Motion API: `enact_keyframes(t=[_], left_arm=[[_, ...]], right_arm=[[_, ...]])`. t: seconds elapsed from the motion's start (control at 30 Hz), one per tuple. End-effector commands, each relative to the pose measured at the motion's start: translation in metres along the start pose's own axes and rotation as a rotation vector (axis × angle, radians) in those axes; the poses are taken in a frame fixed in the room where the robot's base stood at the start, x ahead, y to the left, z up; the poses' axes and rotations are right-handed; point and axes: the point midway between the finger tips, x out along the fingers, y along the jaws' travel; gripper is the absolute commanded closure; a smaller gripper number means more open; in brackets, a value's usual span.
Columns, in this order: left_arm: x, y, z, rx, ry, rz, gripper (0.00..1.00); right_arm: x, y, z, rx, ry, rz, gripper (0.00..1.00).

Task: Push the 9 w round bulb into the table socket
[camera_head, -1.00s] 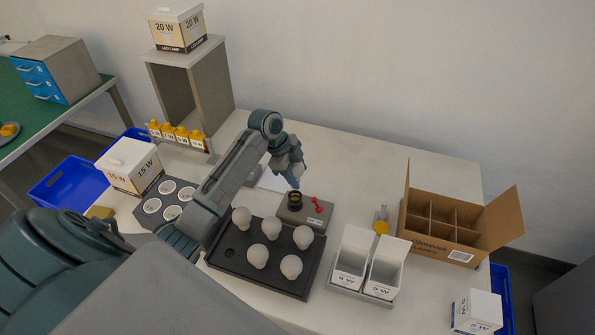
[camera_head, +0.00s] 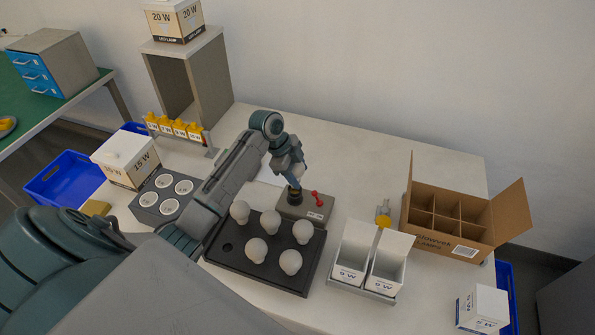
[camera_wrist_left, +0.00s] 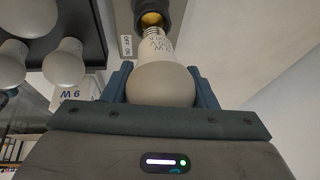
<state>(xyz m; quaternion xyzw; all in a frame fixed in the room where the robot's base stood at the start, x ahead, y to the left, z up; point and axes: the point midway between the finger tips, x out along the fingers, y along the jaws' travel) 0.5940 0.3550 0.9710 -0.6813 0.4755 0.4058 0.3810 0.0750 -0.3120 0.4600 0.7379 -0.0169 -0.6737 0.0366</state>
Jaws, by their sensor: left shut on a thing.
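My left gripper (camera_head: 294,180) is shut on the round white bulb (camera_wrist_left: 160,82), whose globe sits between the two fingers in the left wrist view. The bulb's printed collar and metal thread point at the mouth of the black table socket (camera_wrist_left: 150,16). The thread's tip is at the socket's mouth; I cannot tell how far in it is. In the head view the gripper is right over the socket (camera_head: 294,196), on a grey box (camera_head: 308,208) with a red switch (camera_head: 318,196). The bulb is mostly hidden there by the gripper. My right gripper is not in view.
A black tray (camera_head: 226,262) with several white bulbs and one empty hole is in front of the socket box. Two open white cartons (camera_head: 352,254) stand to the right, beside a divided cardboard box (camera_head: 450,228). A grey four-hole rack (camera_head: 148,212) is at left.

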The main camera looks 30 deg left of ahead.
Motion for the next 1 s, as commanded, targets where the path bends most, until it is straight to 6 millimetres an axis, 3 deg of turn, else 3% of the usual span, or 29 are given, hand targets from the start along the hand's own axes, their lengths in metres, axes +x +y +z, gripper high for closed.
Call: enact_keyframes(t=[1.0], left_arm=[[0.029,0.004,0.012,-0.001,0.000,0.000,0.70]], right_arm=[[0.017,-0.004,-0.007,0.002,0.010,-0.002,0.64]])
